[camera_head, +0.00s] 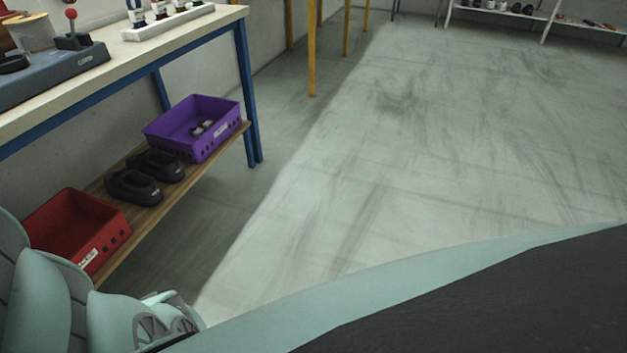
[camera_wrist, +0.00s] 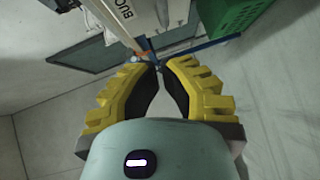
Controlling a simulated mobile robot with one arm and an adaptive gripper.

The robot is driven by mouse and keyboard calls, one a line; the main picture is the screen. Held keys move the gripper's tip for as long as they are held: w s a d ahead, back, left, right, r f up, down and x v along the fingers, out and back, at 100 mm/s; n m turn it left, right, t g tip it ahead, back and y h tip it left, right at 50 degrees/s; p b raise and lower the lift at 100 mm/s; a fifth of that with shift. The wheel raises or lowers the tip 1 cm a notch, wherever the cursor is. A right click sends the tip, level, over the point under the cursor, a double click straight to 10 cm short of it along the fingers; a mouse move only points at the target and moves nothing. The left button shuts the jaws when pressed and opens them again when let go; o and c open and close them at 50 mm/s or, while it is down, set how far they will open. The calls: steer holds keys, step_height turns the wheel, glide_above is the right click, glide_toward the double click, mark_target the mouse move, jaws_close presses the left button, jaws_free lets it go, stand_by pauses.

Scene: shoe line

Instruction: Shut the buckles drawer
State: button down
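In the wrist view, a pale front with dark letters "BUC" (camera_wrist: 123,10), cut off by the top edge, appears to be the buckles drawer. How far it stands out cannot be seen. My gripper (camera_wrist: 159,66) has yellow ridged fingers with dark inner pads. Its tips come together just below the lettered front in the picture, with nothing seen held between them. Whether the tips touch the drawer cannot be told. The head view shows neither the drawer nor my gripper.
A green crate (camera_wrist: 228,22) is right of the lettered front. In the head view, a blue-legged workbench (camera_head: 180,42) stands at left. Its lower shelf (camera_head: 152,214) holds a purple crate (camera_head: 182,145), black shoes (camera_head: 135,187) and a red crate (camera_head: 62,232). Open floor (camera_head: 430,150) lies right.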

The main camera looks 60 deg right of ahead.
steer(key=shift+w+a+f, duration=0.15)
steer(key=shift+w+f, duration=0.05)
steer(key=shift+w, duration=0.75)
steer(key=shift+w+a+f, duration=0.1)
steer(key=shift+w+f, duration=0.1)
steer(key=shift+w, duration=0.7)
steer(key=shift+w, duration=0.1)
